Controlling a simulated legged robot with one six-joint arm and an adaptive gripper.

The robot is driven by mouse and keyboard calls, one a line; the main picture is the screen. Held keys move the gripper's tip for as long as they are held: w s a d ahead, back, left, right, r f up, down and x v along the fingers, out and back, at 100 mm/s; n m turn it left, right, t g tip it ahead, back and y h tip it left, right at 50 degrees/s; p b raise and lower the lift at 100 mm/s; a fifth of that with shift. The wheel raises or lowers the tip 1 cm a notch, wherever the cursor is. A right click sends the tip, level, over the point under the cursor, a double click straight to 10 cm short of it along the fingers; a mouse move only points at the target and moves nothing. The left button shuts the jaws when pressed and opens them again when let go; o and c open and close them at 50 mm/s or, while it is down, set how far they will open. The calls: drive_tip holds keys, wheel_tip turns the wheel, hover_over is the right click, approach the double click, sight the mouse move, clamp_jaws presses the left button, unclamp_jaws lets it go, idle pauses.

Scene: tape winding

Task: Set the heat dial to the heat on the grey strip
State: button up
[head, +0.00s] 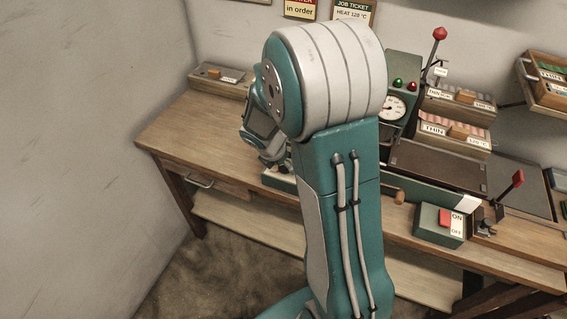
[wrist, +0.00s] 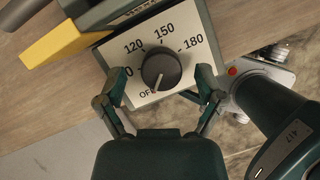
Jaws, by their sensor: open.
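The heat dial (wrist: 161,70) is a dark round knob on a white plate with OFF, 120, 150 and 180 marks, plus one partly hidden mark. Its pale pointer line points down-left, near OFF. My gripper (wrist: 160,78) is open, with one finger on each side of the knob; I cannot tell whether they touch it. In the head view my gripper (head: 270,158) is low over the bench, partly behind my arm, and the dial is hidden. The job ticket (head: 352,12) on the wall carries a strip that seems to read HEAT 120 °C; its top is cut off.
The wooden bench (head: 180,130) is clear at its left. A small box (head: 217,74) stands at the back left. A teal machine with a gauge (head: 394,107), a red-knobbed lever (head: 439,35) and an ON/OFF box (head: 432,225) stand right of my arm.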

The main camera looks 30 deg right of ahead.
drive_tip(key=shift+f, duration=0.1)
drive_tip(key=shift+d, duration=0.1)
drive_tip(key=c, duration=1.1)
drive_tip(key=shift+c, duration=0.2)
